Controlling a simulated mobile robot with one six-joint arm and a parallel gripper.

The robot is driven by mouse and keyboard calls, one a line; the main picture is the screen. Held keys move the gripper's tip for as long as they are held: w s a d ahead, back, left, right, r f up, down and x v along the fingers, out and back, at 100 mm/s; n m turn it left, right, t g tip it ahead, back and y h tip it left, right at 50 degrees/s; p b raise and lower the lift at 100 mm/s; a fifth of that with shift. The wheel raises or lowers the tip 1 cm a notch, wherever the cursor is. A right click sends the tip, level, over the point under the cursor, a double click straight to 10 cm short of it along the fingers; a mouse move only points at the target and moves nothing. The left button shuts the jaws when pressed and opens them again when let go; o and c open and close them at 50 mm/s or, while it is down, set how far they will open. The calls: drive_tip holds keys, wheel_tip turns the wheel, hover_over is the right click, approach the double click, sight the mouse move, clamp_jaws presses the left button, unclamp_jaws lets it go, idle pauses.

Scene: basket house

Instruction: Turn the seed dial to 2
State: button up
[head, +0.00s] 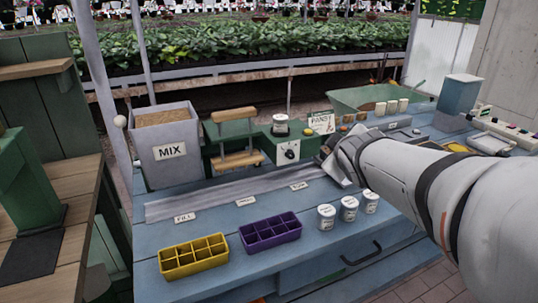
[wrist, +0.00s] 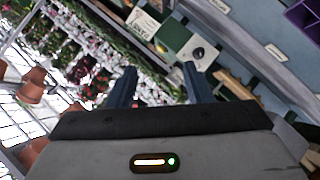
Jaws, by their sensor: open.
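The seed dial (head: 289,154) is a dark round knob on a white plate on the front of a green box on the blue bench. It also shows in the wrist view (wrist: 197,53), tilted, beyond the fingertips. Its setting is too small to read. My gripper (head: 325,160) is just right of the dial in the head view. In the wrist view, my gripper (wrist: 158,70) has its two dark fingers spread apart with nothing between them. The fingers are apart from the dial, which lies nearer the right finger.
A MIX bin (head: 170,146) and a wooden-barred green device (head: 232,135) stand left of the dial. A PANSY card (head: 321,122) stands behind it. A yellow tray (head: 194,256), a purple tray (head: 270,231) and white pots (head: 348,207) sit toward the front.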

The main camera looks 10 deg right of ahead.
drive_tip(key=w+a+f+n+t+y+b, duration=0.1)
drive_tip(key=w+f+n+t+y+b, duration=0.25)
drive_tip(key=w+f+n+b, duration=0.6)
drive_tip(key=n+t+y+b, duration=0.1)
drive_tip(key=n+y+b, duration=0.3)
drive_tip(key=b, duration=0.6)
approach(292, 157)
drive_tip(key=w, duration=0.1)
drive_tip(key=b+x, duration=0.1)
drive_tip(key=x, duration=0.6)
drive_tip(key=shift+w+a+r, duration=0.1)
drive_tip(key=shift+w+a, duration=0.05)
drive_tip(key=shift+a, duration=0.05)
drive_tip(key=shift+c, duration=0.3)
drive_tip(key=c, duration=0.9)
